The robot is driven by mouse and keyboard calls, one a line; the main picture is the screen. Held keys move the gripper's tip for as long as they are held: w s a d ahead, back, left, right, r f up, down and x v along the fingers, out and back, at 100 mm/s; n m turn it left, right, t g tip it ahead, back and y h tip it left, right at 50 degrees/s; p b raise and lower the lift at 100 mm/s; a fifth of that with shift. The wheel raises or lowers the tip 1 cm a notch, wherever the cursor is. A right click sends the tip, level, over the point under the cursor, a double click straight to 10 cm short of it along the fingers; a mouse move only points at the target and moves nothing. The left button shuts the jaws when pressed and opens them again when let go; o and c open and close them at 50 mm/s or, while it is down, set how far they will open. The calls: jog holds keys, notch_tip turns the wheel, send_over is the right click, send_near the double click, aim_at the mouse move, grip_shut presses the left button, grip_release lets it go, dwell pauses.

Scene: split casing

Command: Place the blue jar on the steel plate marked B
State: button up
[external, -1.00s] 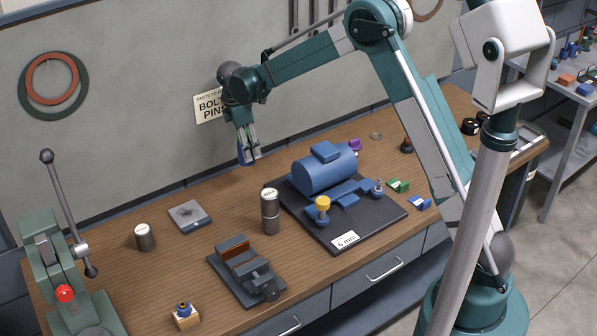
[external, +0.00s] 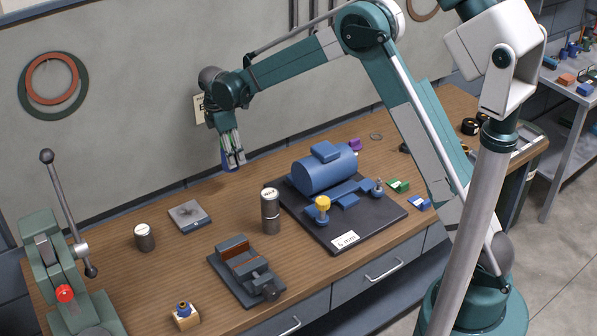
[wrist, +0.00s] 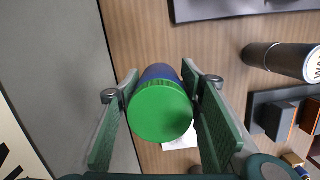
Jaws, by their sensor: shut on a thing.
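My gripper (external: 232,158) is shut on the blue jar (external: 229,163), held in the air above the back of the bench near the wall. In the wrist view the jar (wrist: 158,73) sits between both finger pads (wrist: 160,115), its round green lid (wrist: 160,111) facing the camera. A flat square steel plate (external: 190,226) lies on the bench below and left of my gripper in the external view. Its marking is too small to read. In the wrist view a pale patch, partly hidden behind the jar, may be this plate.
A dark canister (external: 145,238) stands left of the plate, and a taller one (external: 270,212) to its right. A vise (external: 246,270) lies in front. A blue motor (external: 325,172) sits on a dark mat (external: 340,233). A lever press (external: 62,262) stands far left.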

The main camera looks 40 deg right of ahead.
jog(key=r+n, duration=0.1)
jog(key=n, duration=0.1)
send_over(193, 213)
jog(key=shift+a+r+b, duration=0.2)
jog(key=shift+a+b, duration=0.1)
jog(key=shift+a, duration=0.05)
jog(key=shift+f, duration=3.1)
jog(key=shift+f, duration=0.1)
jog(key=shift+f, duration=1.8)
jog(key=shift+f, duration=0.2)
jog(key=o, duration=1.1)
jog(key=shift+o, duration=0.2)
